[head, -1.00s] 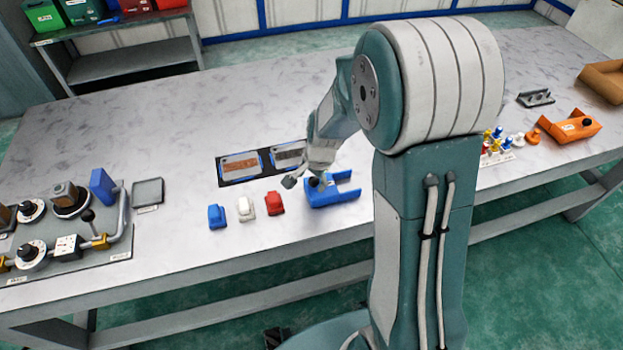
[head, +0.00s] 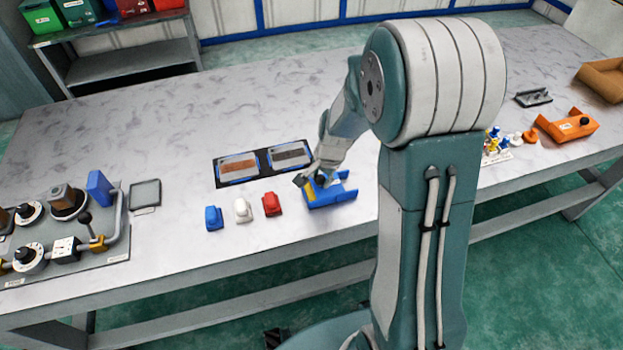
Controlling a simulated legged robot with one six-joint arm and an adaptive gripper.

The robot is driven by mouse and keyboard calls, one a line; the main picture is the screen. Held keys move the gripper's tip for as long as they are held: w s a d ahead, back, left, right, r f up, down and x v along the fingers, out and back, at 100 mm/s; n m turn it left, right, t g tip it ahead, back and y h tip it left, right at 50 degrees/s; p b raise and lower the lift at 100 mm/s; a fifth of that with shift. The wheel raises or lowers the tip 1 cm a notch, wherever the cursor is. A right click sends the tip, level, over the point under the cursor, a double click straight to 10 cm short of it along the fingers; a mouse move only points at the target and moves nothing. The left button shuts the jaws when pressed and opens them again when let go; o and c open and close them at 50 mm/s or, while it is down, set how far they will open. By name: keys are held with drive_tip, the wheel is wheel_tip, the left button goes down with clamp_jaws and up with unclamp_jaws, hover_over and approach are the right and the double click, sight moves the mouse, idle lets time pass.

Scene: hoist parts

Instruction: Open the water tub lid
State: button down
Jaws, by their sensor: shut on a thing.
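The blue tub (head: 333,196), which I take for the water tub, sits near the front edge of the bench in the head view, left of my upright arm. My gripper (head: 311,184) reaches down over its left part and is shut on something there. The gripped part is hidden by the fingers; it looks to be the knob of the tub's lid. I cannot tell whether the lid has shifted.
A blue block (head: 214,218), a white block (head: 243,210) and a red block (head: 271,205) stand left of the tub. A dark pad with two plates (head: 238,167) lies behind. A control panel (head: 95,262) is at left, an orange tub (head: 568,127) at right.

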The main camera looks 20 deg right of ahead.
sight(335, 181)
drive_tip(key=d, duration=0.4)
drive_tip(key=shift+s+d+f, duration=0.1)
drive_tip(key=shift+s+d, duration=0.05)
drive_tip(key=shift+d, duration=0.05)
drive_tip(key=shift+c, duration=1.8)
unclamp_jaws()
drive_tip(key=shift+r, duration=0.2)
drive_tip(key=shift+r, duration=0.35)
wheel_tip(335, 181, up, 11)
drive_tip(key=s+d, duration=0.1)
drive_tip(key=shift+s+f, duration=0.15)
drive_tip(key=shift+s, duration=0.2)
